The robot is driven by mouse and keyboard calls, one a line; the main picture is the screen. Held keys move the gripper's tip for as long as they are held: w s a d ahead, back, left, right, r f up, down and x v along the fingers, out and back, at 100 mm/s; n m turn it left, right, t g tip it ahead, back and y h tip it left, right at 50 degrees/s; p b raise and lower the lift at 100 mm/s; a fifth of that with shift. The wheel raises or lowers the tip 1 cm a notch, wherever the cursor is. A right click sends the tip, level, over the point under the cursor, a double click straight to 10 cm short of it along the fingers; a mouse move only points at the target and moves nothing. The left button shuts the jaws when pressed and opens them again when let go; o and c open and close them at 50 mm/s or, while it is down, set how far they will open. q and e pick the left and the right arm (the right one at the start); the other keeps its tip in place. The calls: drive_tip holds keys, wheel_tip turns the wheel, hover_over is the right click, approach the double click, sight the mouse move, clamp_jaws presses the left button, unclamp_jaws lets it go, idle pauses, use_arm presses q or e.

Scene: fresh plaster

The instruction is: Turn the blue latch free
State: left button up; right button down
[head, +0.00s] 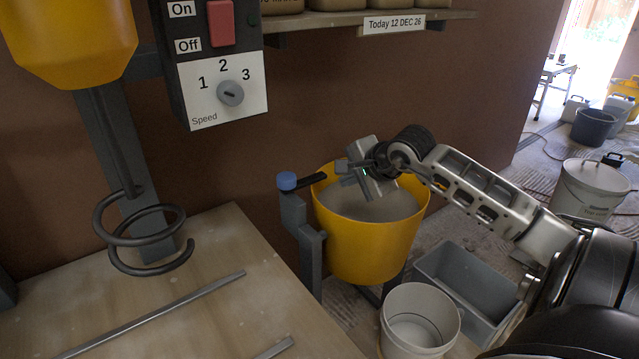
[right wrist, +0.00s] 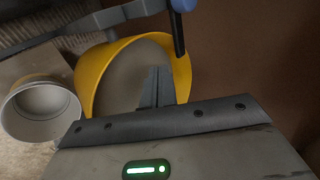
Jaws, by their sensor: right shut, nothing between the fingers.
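The blue latch (head: 287,181) has a round blue knob on a grey post, with a dark bar reaching right over the rim of a yellow bucket (head: 372,245). The bucket holds pale grey material. My right gripper (head: 343,168) is shut and empty above the bucket, just right of the bar's end; whether it touches the bar is unclear. In the right wrist view, the latch (right wrist: 183,6) shows at the top with its bar over the bucket rim, and the closed fingers (right wrist: 155,84) appear in front of the bucket. My left gripper is out of view.
A wooden table (head: 200,300) with metal strips fills the lower left. A spiral mixer hook (head: 140,240) hangs above it, beside a switch box (head: 215,60). A white bucket (head: 420,320) and a grey tub (head: 470,280) stand below my right arm.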

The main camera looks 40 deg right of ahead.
sight(313, 185)
drive_tip(key=x, duration=0.9)
drive_tip(key=shift+a+b, duration=0.15)
drive_tip(key=shift+b, duration=0.15)
drive_tip(key=shift+w+r, duration=0.15)
drive_tip(key=shift+w, duration=0.9)
drive_tip(key=shift+w+d, duration=0.25)
drive_tip(key=shift+w, duration=0.5)
drive_tip(key=shift+d, duration=0.1)
